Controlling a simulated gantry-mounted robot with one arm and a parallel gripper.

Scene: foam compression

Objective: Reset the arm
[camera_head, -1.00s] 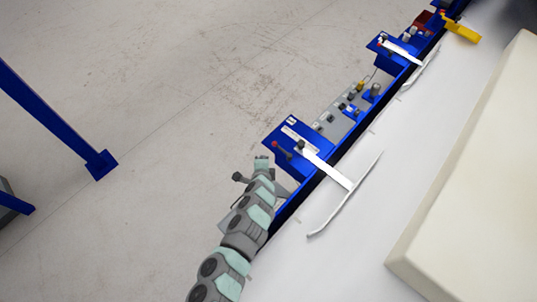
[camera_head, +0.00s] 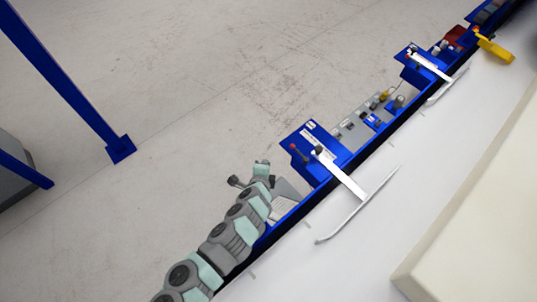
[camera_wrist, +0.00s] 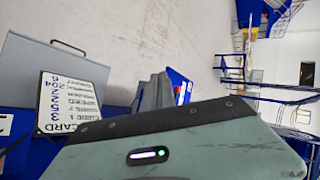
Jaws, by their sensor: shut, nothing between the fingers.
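My grey and teal arm (camera_head: 232,238) reaches up from the bottom left in the head view, along the blue machine edge. At its far end a small dark part that looks like my gripper (camera_head: 236,181) points left over the grey floor. It is small there, looks shut and holds nothing that I can see. In the wrist view a large teal and grey casing with a dark rim and a small lit indicator, which looks like part of my arm, fills the lower part. My fingertips are not clear there.
A blue-framed machine edge (camera_head: 325,147) with white handles (camera_head: 338,172) runs diagonally to the upper right. A large cream block (camera_head: 480,220) lies at the right. A blue post (camera_head: 65,85) stands at the left. A printed card (camera_wrist: 75,108) and grey case (camera_wrist: 38,65) show in the wrist view. Open floor lies between.

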